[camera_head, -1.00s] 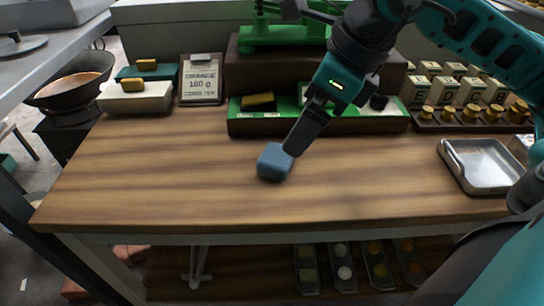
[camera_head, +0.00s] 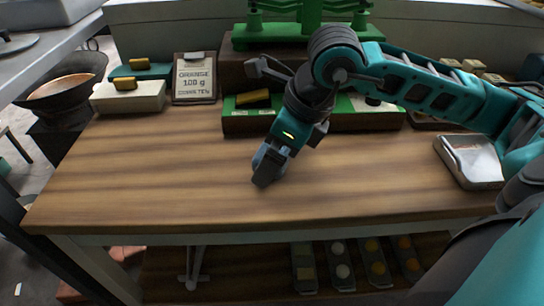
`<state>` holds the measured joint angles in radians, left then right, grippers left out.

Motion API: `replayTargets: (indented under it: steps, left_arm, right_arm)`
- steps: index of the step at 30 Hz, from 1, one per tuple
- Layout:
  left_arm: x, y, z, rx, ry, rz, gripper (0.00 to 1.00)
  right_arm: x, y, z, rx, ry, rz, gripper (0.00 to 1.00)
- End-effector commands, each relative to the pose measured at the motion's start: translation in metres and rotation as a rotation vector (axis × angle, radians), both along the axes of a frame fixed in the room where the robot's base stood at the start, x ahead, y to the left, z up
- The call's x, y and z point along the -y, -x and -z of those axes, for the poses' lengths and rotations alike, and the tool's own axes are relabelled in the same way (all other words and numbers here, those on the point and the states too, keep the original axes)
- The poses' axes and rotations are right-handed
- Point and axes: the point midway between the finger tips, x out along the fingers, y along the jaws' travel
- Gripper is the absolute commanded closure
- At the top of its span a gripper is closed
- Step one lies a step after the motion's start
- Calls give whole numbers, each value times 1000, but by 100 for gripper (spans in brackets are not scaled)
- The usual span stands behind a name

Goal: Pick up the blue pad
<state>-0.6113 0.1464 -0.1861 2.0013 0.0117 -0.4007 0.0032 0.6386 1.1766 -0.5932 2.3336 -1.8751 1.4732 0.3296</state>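The blue pad is not clearly visible now; my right gripper (camera_head: 267,171) covers the spot on the wooden table (camera_head: 150,185) where it lay. The gripper's arm comes in from the right, and its fingers point down at the middle of the tabletop. A grey-blue patch shows at the fingertips, but I cannot tell whether it is the pad or a finger. Whether the fingers are open or shut on the pad is hidden by the gripper's body. My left gripper is not in view.
A green tray (camera_head: 240,125) with a yellow-topped block lies behind the gripper. A metal tray (camera_head: 470,160) is at right. The table's left and front are clear.

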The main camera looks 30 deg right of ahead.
Motion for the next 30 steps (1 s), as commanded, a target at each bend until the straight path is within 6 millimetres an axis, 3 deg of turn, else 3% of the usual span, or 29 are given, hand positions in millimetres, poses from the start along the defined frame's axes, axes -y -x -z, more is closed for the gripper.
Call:
replayTargets:
  steps: [2,20,30]
  left_arm:
    - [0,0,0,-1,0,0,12]
    - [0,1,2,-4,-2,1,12]
    - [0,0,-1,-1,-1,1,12]
  right_arm:
    - [0,0,0,0,0,0,5]
    - [0,0,-1,1,1,0,61]
    - [0,0,-10,3,0,1,61]
